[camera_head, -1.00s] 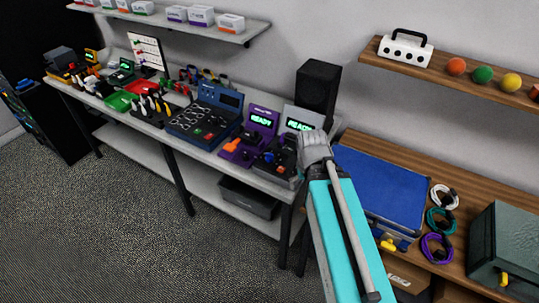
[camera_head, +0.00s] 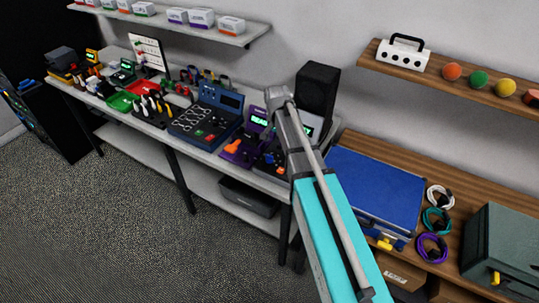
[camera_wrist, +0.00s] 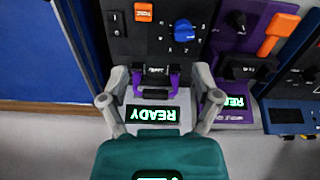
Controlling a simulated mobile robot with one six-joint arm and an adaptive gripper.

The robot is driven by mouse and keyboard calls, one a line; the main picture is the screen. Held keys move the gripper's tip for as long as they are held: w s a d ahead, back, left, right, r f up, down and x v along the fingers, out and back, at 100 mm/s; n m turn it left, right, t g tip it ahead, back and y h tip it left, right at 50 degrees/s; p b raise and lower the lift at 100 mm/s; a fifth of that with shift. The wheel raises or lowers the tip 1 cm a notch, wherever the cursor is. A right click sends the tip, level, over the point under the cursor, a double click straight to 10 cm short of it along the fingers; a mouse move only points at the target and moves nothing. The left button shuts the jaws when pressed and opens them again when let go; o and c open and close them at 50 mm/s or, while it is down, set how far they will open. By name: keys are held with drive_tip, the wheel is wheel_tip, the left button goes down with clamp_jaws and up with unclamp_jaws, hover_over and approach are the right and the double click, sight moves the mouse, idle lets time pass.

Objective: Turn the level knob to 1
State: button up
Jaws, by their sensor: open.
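A blue knob (camera_wrist: 184,30) sits on a black panel (camera_wrist: 210,12) in the wrist view, with small white marks around it. I cannot tell which mark it points to. The panel appears upside down, with a lit READY display (camera_wrist: 153,114) on its light grey back part. My gripper (camera_wrist: 160,82) is open, its two grey fingers spread on either side of the display and short of the knob. In the head view my gripper (camera_head: 279,100) is above the right end of the bench, and my arm partly hides the black device (camera_head: 268,167).
An orange button (camera_wrist: 143,12) and a black switch (camera_wrist: 116,22) share the panel. A purple device (camera_head: 238,150) with an orange lever (camera_wrist: 278,32) stands beside it. A black speaker (camera_head: 318,90) stands behind, and a blue case (camera_head: 375,190) lies to the right.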

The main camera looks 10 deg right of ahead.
drive_tip(key=m, duration=0.1)
hover_over(269, 156)
drive_tip(key=shift+w+d+r, duration=0.1)
drive_tip(key=shift+w+r, duration=0.05)
drive_tip(key=shift+r, duration=0.2)
drive_tip(key=shift+f, duration=0.15)
wheel_tip(269, 156, down, 14)
drive_tip(key=b, duration=1.3)
drive_tip(key=shift+r, duration=0.25)
clamp_jaws()
idle(0.5)
